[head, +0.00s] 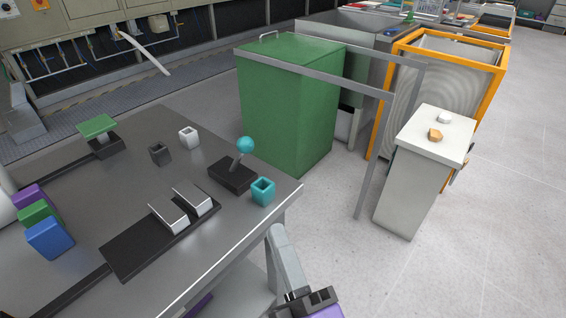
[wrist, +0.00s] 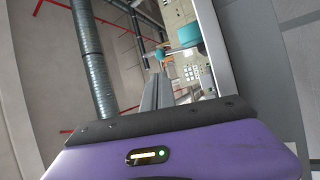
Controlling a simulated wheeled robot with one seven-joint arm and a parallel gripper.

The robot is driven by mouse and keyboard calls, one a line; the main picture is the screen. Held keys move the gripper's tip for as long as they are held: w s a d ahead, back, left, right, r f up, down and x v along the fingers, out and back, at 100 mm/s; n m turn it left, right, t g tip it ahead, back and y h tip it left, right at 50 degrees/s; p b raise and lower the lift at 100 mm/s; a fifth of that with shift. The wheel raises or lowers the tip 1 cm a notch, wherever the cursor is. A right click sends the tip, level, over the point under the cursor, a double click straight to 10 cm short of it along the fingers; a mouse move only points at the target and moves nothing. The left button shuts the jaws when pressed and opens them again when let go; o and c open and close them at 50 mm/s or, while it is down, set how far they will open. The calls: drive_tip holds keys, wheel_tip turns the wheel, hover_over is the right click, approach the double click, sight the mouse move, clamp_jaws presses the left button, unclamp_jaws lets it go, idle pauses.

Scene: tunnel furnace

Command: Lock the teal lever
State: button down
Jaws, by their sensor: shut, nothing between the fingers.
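The teal lever (head: 245,145) has a round teal knob on a short stick that leans slightly right. It rises from a black base on the dark table near the right edge. In the wrist view a small teal ball (wrist: 160,54), apparently the knob, shows beyond my fingertips. A hollow teal cube (head: 263,190) stands beside the base, closer to the table corner; a teal shape (wrist: 190,35) in the wrist view looks like it. My gripper (wrist: 158,80) is shut and empty, apart from the lever. In the head view only part of my wrist shows at the bottom edge; the fingertips are hidden.
On the table (head: 130,205) are a white hollow cube (head: 189,137), a dark hollow cube (head: 159,153), two silver pedals (head: 180,205) and a green-topped switch (head: 97,126). A green cabinet (head: 280,100), grey frame (head: 375,150) and white pedestal (head: 425,170) stand beyond. Open floor lies right.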

sight(248, 151)
drive_tip(key=shift+d+f+n, duration=0.1)
drive_tip(key=shift+n, duration=0.3)
drive_tip(key=x, duration=1.4)
drive_tip(key=shift+w+p, duration=0.1)
drive_tip(key=shift+p, duration=0.25)
drive_tip(key=shift+p, duration=0.4)
